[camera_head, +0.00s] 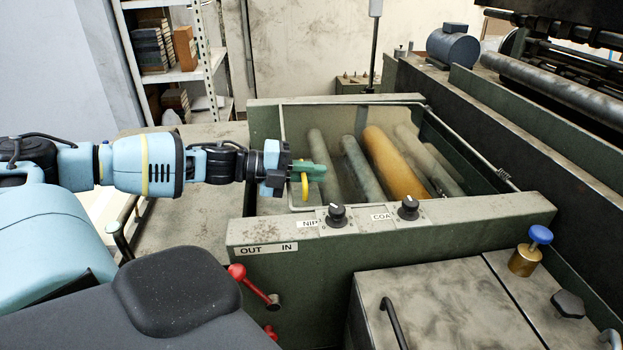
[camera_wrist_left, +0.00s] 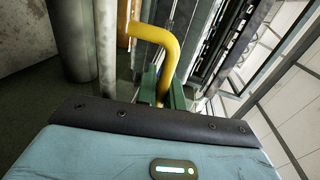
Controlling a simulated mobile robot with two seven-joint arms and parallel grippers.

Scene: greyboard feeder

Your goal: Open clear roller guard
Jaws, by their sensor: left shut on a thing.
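The clear roller guard (camera_head: 350,112) is a see-through panel with a thin pale edge over the roller bay. Its yellow handle (camera_head: 304,188) is at the panel's left side. My left gripper (camera_head: 312,171) reaches in from the left, its green fingers shut on the handle. In the left wrist view the bent yellow handle (camera_wrist_left: 163,42) rises between the green fingers (camera_wrist_left: 163,92). The fingers hide part of the handle. How far the guard is raised is hard to tell. My right gripper is not in view.
Under the guard lie grey rollers and an orange roller (camera_head: 393,165). The front rail (camera_head: 390,230) carries two black knobs and an OUT/IN label. A red-knobbed lever (camera_head: 255,285) sticks out in front. A brass pot with a blue knob (camera_head: 527,252) stands at right.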

